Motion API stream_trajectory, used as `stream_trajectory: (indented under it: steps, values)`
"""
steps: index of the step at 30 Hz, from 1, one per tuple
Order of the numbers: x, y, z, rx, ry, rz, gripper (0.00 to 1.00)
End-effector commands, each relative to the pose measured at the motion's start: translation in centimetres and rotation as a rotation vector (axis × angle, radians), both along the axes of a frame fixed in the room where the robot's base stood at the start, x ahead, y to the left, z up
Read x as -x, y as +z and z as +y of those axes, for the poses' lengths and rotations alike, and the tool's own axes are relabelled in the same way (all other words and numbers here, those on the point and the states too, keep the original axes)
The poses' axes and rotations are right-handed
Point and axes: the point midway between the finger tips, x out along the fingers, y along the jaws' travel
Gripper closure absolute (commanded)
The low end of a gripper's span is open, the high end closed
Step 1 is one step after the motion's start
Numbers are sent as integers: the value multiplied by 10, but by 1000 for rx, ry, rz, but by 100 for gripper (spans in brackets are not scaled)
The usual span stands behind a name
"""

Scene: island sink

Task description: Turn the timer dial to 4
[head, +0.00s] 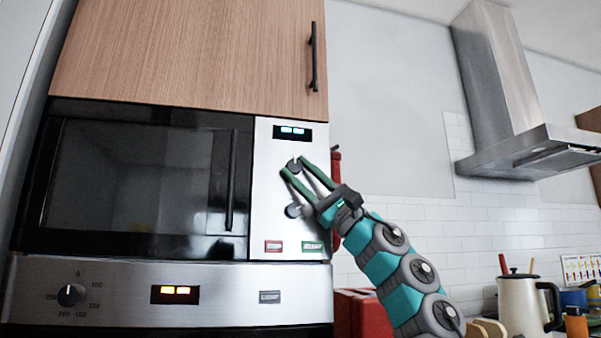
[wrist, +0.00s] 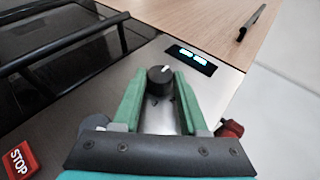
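The upper dial (head: 294,166) is a dark knob on the microwave's silver control panel (head: 264,215), below a lit display (head: 293,132). In the wrist view the black dial (wrist: 160,74) has a white pointer mark; its numbers cannot be read. My gripper (head: 294,168) is at the panel with its green fingers apart. In the wrist view the fingers (wrist: 155,80) stand on either side of the dial, with a visible gap; contact cannot be made out. A second, lower knob (head: 294,210) is partly beside my gripper. Which knob is the timer is not readable.
A red STOP button (head: 273,246) and a green button (head: 312,247) sit low on the panel. The microwave door handle (head: 231,180) stands out to the left. A red object (head: 336,165) is just right of the panel. A cabinet (head: 190,55) is above.

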Motion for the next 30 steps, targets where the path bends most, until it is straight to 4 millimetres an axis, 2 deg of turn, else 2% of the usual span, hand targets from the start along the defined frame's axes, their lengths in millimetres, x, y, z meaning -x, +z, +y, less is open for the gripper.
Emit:
stream_trajectory:
  steps: [1, 11, 20, 30]
  values:
    - [0, 0, 0, 0, 0, 0, 64]
    - [0, 0, 0, 0, 0, 0, 100]
    - [0, -2, 1, -20, 0, 7, 100]
    - [1, -5, 5, -207, 3, 61, 100]
